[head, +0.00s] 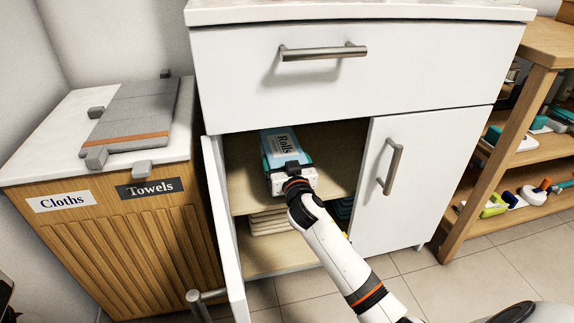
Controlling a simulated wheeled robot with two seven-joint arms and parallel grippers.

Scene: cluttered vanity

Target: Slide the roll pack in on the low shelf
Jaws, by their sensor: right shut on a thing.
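The roll pack (280,145), teal with a white label reading "Rolls", is in the open left side of the white cabinet, above the wooden upper shelf board (243,188). My right gripper (291,173) is shut on its near end. I cannot tell whether the pack touches the board. Below is the lower compartment, with its floor (262,258) partly bare. My right arm comes in from the lower right and hides part of that compartment. My left gripper is not in view.
The cabinet's left door (228,235) stands open toward me; its right door (392,180) and drawer (350,75) are shut. Folded beige cloths (268,222) and dark teal items (341,208) lie in the lower compartment. A wooden hamper (130,235) stands left, an open shelf unit (490,165) right.

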